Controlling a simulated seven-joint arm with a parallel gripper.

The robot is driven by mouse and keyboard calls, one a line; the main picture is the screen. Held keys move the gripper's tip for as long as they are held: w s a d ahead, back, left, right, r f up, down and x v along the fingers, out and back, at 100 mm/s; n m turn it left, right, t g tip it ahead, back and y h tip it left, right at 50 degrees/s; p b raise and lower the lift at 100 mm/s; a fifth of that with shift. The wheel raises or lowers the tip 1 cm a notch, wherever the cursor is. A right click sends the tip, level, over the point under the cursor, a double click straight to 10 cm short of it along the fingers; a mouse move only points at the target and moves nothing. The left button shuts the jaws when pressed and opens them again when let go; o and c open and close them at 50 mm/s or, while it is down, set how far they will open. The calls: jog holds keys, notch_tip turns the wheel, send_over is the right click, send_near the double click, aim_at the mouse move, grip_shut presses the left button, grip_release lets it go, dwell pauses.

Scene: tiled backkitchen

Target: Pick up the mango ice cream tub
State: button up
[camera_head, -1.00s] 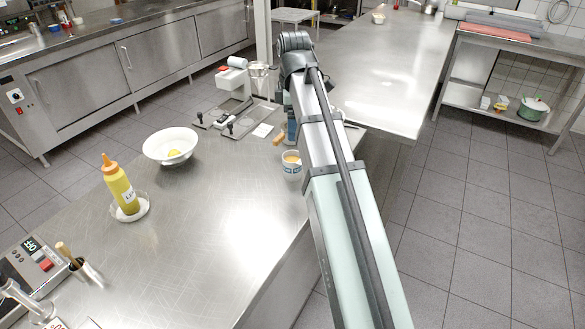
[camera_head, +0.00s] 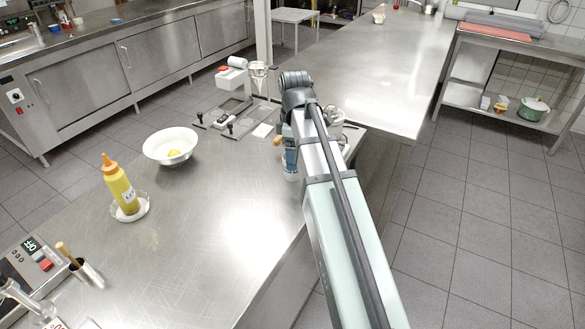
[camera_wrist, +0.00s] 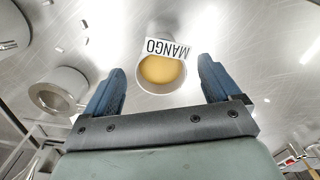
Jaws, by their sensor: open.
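The mango ice cream tub (camera_wrist: 163,88) is a pale round cup with yellow-orange contents and a white label reading MANGO, upside down in the wrist view. It lies between and just beyond the two blue fingers of my gripper (camera_wrist: 161,66), with visible gaps on both sides. The gripper is open and holds nothing. In the head view only a sliver of the tub (camera_head: 291,177) shows beside my arm, near the counter's right edge; a blue finger and the arm hide the rest.
A metal container (camera_wrist: 58,90) stands left of the tub in the wrist view. On the steel counter (camera_head: 215,215) are a white bowl (camera_head: 170,146), a yellow squeeze bottle (camera_head: 121,188) on a dish, and a white device (camera_head: 235,82) behind. The counter's middle is clear.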

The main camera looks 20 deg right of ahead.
jog(key=shift+a+f, duration=0.2)
jog(key=shift+f, duration=2.65)
jog(key=c, duration=1.2)
jog(key=shift+w+r, duration=0.1)
